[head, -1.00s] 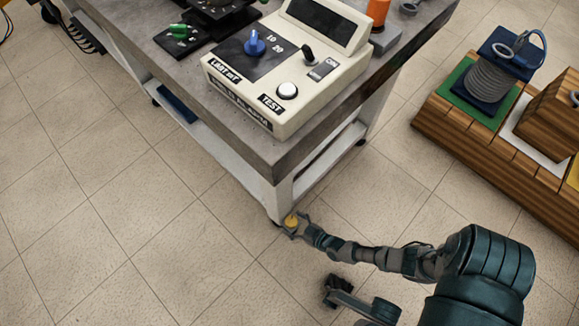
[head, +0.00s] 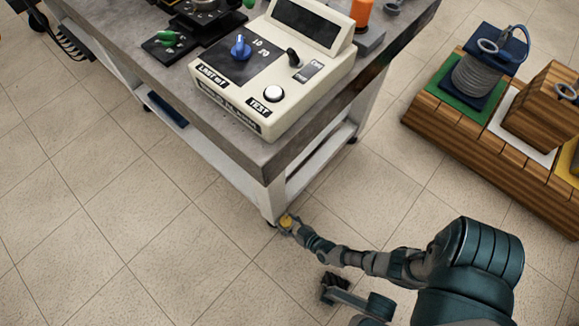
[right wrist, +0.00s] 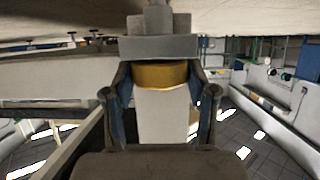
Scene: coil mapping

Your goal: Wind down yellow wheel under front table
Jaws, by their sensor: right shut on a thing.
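A small yellow wheel (head: 287,221) sits low at the near corner leg of the front table (head: 270,192). My right gripper (head: 287,224) is at the wheel, its arm reaching in from the right, low near the floor. In the right wrist view the yellow wheel (right wrist: 160,75) is a yellow band under a grey block. A pale cylinder-like part (right wrist: 161,115) shows below the band. The fingers of my right gripper (right wrist: 163,85) stand on both sides of the wheel, shut on it. My left gripper is not in view.
A cream control box (head: 275,75) with a blue knob and a white button stands on the tabletop. A wooden stand (head: 470,140) with a coil (head: 477,80) is at the right. The tiled floor (head: 130,255) left of the table corner is clear.

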